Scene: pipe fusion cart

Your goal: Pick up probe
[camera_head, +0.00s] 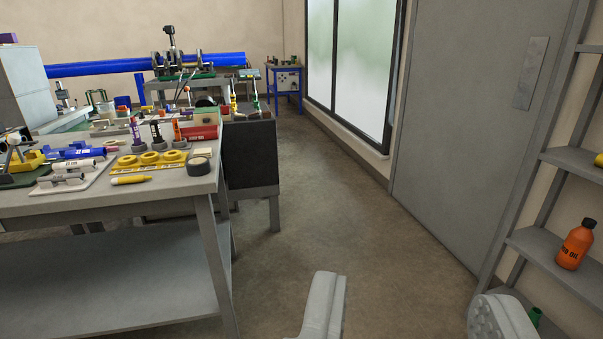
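My gripper (410,290) shows at the bottom right of the view, its two pale grey fingers wide apart with nothing between them. It is over the floor, well to the right of the workbench (100,196). I cannot pick out the probe for sure. Many small items crowd the benches at the left and the far ones are too small to tell apart. Two upright slim tools, one yellow (233,104) and one green and yellow (255,97), show in the distance behind the near bench.
The near bench holds yellow tape rolls (151,158), a yellow marker (131,180) and a dark tape roll (199,166). A long blue pipe (100,68) lies at the back. A shelf (560,258) with an orange bottle (577,244) stands right. The floor (335,210) between is clear.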

